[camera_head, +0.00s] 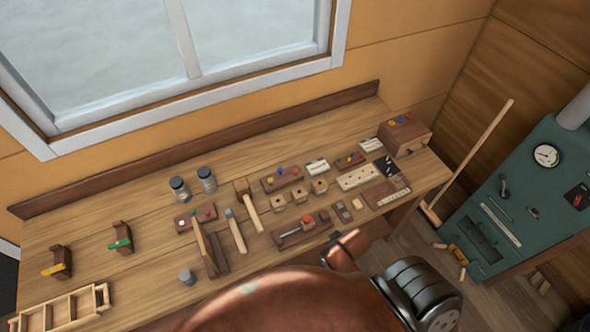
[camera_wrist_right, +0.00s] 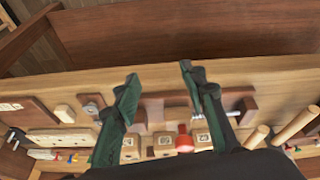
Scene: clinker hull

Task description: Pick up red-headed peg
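A red-headed peg (camera_head: 308,218) shows at the right end of a dark wooden block with a metal rod (camera_head: 297,233) on the workbench. In the right wrist view its red head (camera_wrist_right: 184,136) is beside the dark block (camera_wrist_right: 238,102), and its lower part is hard to make out. My right gripper (camera_wrist_right: 158,82) is open, with its two green-black fingers apart and nothing between the tips. The red head appears below the fingertips in that picture, between the fingers and apart from them. My right arm covers the front of the bench in the head view. My left gripper is not in view.
Small wooden blocks (camera_head: 300,194), a mallet (camera_head: 249,205) and a rack with small coloured-headed pegs (camera_head: 282,178) stand close by. Two dark jars (camera_head: 207,179) are farther back. A ladder-like wooden frame (camera_head: 62,311) lies at left. Bare bench lies at back left.

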